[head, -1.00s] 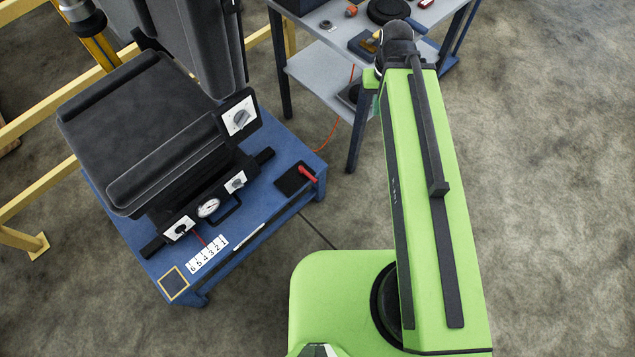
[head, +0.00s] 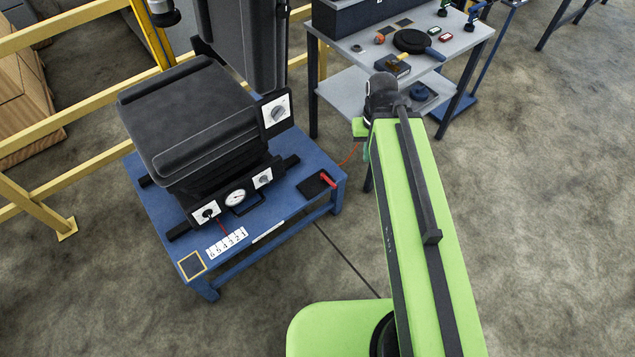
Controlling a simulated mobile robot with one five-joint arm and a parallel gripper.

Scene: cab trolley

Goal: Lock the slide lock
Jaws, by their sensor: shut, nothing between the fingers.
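A black seat (head: 190,110) stands on a blue trolley (head: 330,205) left of centre. Its front panel carries a knob on a white plate (head: 207,212), a round gauge (head: 235,198) and a second knob on a white plate (head: 262,178). A larger knob plate (head: 275,112) sits on the side. A red handle (head: 328,181) lies on a black plate (head: 313,187) at the trolley's right end. I cannot tell for sure which part is the slide lock. A numbered white scale (head: 227,241) lies in front of the panel. My gripper is not visible; my green arm stands right of the trolley.
Yellow rails (head: 70,115) run behind the trolley at left. Concrete floor is clear in front and at right.

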